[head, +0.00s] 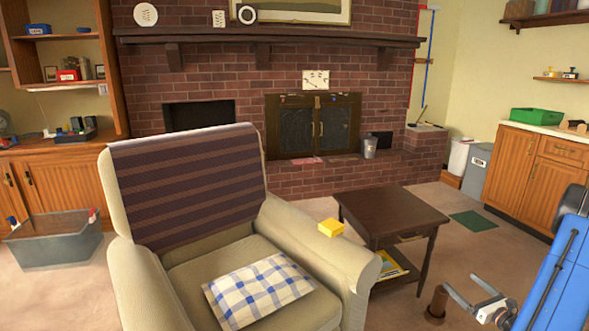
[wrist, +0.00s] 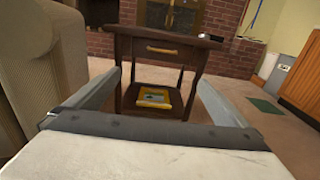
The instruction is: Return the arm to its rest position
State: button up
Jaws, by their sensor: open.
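My gripper (head: 471,292) is at the lower right of the head view, at the end of my blue arm (head: 562,275). Its two fingers are spread apart with nothing between them. In the wrist view the fingers (wrist: 155,90) reach forward on either side, facing the dark side table (wrist: 160,52). The gripper is in front of the table and apart from it. A brown cylinder (head: 437,303) stands close beside the fingers in the head view.
Carpet to the table's right is mostly free, with a green mat (head: 473,221).

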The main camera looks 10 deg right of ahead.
jog(key=w+a+r+n+g+y, duration=0.2)
jog(key=a+r+n+g+y, duration=0.4)
jog(key=a, duration=0.9)
jog(key=w+a+r+n+g+y, duration=0.1)
jog(key=a+r+n+g+y, duration=0.15)
jog(key=a+r+n, duration=0.75)
jog(key=s+a+r+n+g+h, duration=0.1)
jog(key=s+a+r+n+g, duration=0.2)
jog(key=s+a, duration=0.35)
jog(key=s+a+r+n+g+h, duration=0.1)
jog(key=s+a+r+n+g, duration=0.2)
jog(key=a, duration=0.7)
jog(key=s+a+r+n+g, duration=0.2)
jog(key=s+a+n, duration=0.1)
jog(key=s+a, duration=0.4)
jog(key=s+r+n+t+h, duration=0.3)
jog(key=s+n+h, duration=0.5)
jog(key=s, duration=0.6)
jog(key=shift+s+a+r+n, duration=0.25)
jog(key=shift+r+n, duration=0.35)
jog(key=shift+n, duration=0.3)
